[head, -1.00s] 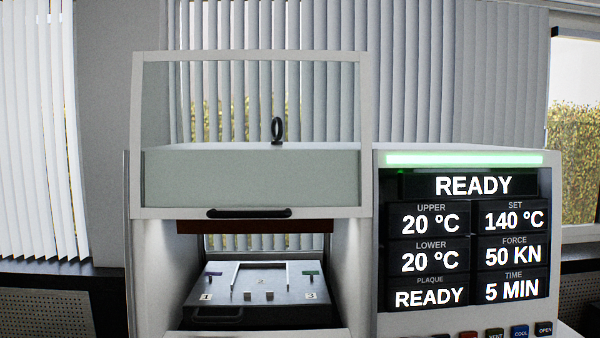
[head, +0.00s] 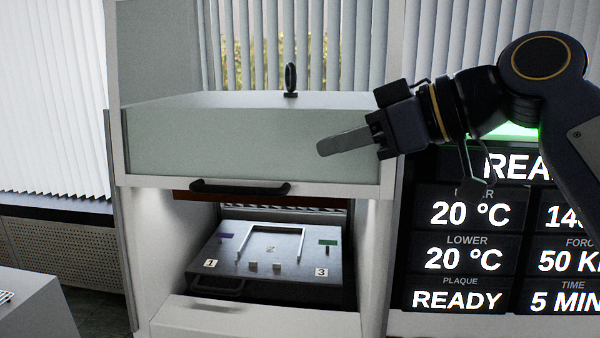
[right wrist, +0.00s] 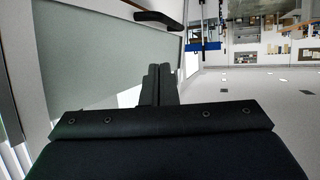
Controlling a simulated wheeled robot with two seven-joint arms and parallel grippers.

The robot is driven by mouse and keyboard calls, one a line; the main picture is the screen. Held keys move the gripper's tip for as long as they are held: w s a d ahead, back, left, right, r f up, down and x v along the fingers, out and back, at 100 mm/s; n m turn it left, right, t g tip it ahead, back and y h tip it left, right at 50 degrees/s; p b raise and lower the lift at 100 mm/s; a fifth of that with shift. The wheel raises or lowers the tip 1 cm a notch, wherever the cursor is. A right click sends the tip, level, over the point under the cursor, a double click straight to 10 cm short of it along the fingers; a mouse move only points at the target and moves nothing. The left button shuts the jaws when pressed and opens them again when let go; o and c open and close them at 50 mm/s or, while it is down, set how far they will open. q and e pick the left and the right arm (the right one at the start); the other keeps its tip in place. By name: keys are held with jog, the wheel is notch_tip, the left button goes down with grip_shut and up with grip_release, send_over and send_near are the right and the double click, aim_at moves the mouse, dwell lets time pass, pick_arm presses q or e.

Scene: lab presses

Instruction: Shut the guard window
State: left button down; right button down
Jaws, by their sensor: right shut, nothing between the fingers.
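The guard window (head: 250,141) is a clear pane in a white frame, raised above the press opening. Its black handle (head: 240,187) is on the bottom rail. My right gripper (head: 322,149) is shut and empty, in front of the pane's right part, above and to the right of the handle. In the right wrist view the closed fingers (right wrist: 160,72) point along the pane, and the handle (right wrist: 158,20) shows beyond them, apart from them. My left gripper is not in view.
Below the window, the open press chamber holds a grey plate (head: 265,262) with a frame and numbered labels. The display panel (head: 462,240) stands to the right, partly behind my right arm. A black ring (head: 290,78) stands on top of the press. A grey surface (head: 35,305) is at lower left.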

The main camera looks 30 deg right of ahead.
jog(key=w+a+f, duration=0.2)
jog(key=w+f, duration=0.1)
jog(key=w+a+f+p, duration=0.1)
jog(key=shift+w+a+f, duration=0.1)
jog(key=shift+w+f, duration=0.2)
jog(key=shift+w, duration=0.05)
jog(key=shift+w+a+f, duration=0.1)
jog(key=shift+w+f, duration=0.1)
jog(key=shift+f, duration=0.35)
jog(key=shift+f, duration=0.1)
jog(key=s+a+f+b, duration=0.1)
jog(key=s+f+b, duration=0.1)
jog(key=f+b, duration=1.3)
jog(key=s+a+f+b, duration=0.1)
jog(key=f+b, duration=1.3)
jog(key=f, duration=0.1)
jog(key=shift+s+a+f+b, duration=0.25)
jog(key=shift+s+b, duration=0.1)
